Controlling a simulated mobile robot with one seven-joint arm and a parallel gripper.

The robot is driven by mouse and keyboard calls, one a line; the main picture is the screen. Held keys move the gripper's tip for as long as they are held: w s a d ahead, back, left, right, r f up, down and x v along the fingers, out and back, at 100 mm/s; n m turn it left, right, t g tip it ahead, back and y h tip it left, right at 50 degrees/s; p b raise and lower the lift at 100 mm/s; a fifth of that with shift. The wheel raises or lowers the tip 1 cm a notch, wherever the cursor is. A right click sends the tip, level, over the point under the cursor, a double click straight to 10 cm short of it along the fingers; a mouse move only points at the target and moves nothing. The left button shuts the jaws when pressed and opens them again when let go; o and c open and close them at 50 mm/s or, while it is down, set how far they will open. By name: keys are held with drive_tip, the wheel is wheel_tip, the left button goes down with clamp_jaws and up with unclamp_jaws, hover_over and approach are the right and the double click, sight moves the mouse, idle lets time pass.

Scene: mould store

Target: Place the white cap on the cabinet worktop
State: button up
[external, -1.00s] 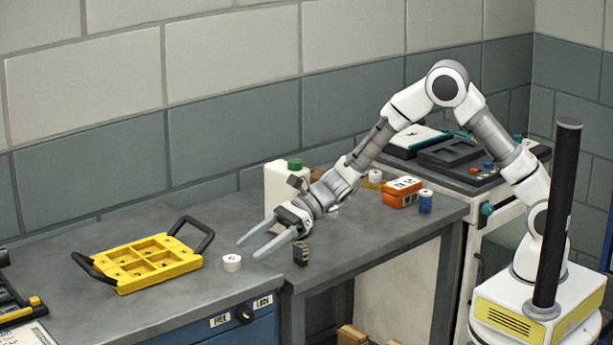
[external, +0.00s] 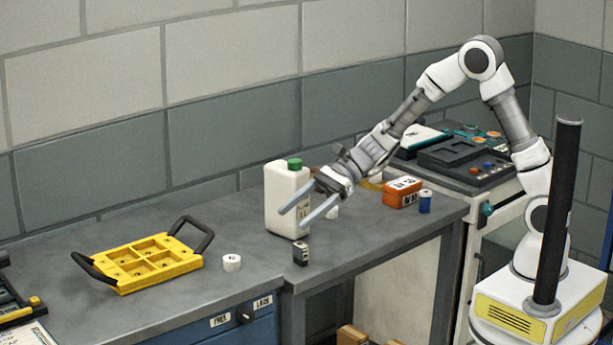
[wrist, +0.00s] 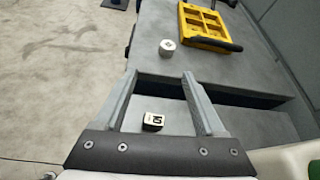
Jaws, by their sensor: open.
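The white cap (external: 232,262) stands on the grey cabinet worktop (external: 190,303), near its right end and to the right of the yellow tray. It also shows in the wrist view (wrist: 167,49), beyond the fingertips. My gripper (external: 292,218) is open and empty, up and to the right of the cap and apart from it. In the external view its fingers overlap the white jug. In the wrist view the open fingers (wrist: 160,74) have nothing between their tips.
The yellow tray (external: 150,262) with black handles is left of the cap. A small dark block (external: 301,254) with a pale label stands on the adjoining bench below my fingers. The white jug (external: 279,190) with a green lid, an orange box (external: 402,192) and a blue cylinder (external: 425,203) are there too.

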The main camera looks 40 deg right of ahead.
drive_tip(key=s+d+r+n+t+h, duration=0.1)
drive_tip(key=s+d+r+n+h, duration=0.2)
drive_tip(key=d, duration=0.9)
drive_tip(key=s+d+r+n+t+h, duration=0.2)
drive_tip(key=s+d+n+h, duration=0.3)
drive_tip(key=s+d+n, duration=0.3)
drive_tip(key=s+d+r+n+t+h, duration=0.1)
drive_tip(key=s+d+r+n+h, duration=0.3)
drive_tip(key=d, duration=1.2)
drive_tip(key=s+n+h, duration=0.1)
drive_tip(key=s+n, duration=0.1)
drive_tip(key=s, duration=0.1)
drive_tip(key=shift+s, duration=0.2)
drive_tip(key=shift+r, duration=0.1)
wheel_tip(320, 180, up, 8)
drive_tip(key=p, duration=0.8)
